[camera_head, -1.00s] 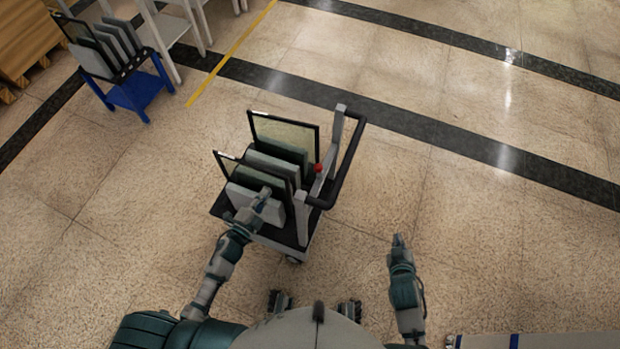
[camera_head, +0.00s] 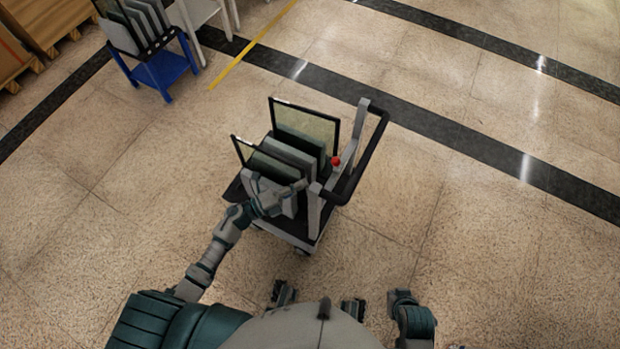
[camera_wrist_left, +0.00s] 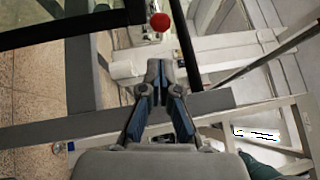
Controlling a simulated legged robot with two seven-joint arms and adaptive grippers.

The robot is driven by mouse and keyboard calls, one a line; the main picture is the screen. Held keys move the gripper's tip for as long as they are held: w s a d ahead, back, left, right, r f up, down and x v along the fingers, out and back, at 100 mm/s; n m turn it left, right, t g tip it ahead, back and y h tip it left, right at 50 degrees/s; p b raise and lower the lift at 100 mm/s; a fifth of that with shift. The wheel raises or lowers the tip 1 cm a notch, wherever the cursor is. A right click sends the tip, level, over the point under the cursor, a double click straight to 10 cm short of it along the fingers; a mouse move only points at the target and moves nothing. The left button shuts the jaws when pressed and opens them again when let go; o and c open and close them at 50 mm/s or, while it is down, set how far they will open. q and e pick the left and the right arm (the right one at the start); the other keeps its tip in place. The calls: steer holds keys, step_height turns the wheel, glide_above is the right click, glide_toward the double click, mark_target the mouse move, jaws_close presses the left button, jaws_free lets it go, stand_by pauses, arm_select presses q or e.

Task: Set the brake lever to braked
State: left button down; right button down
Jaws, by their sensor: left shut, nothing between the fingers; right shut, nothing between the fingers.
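The brake lever shows as a red ball knob (camera_head: 336,161) by the handle end of the cart (camera_head: 311,205). In the left wrist view the knob (camera_wrist_left: 160,21) is near the top, above a pale mount; its shaft is hard to see. My left gripper (camera_head: 301,185) is shut and empty over the cart, to the left of and below the knob in the head view. In the wrist view its closed fingertips (camera_wrist_left: 157,66) point towards the knob, with a visible gap. My right gripper (camera_head: 401,296) is low at the right, foreshortened and far from the cart.
Panels (camera_head: 291,155) stand upright on the cart beside my left arm. A dark push handle (camera_head: 372,160) and grey posts surround the knob. A blue stand (camera_head: 160,72) with panels is at the back left. Floor right of the cart is clear.

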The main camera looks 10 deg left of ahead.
mark_target(337, 164)
arm_select(q)
steer(key=x, duration=0.8)
steer(key=shift+w+d, duration=0.2)
steer(key=shift+d, duration=0.1)
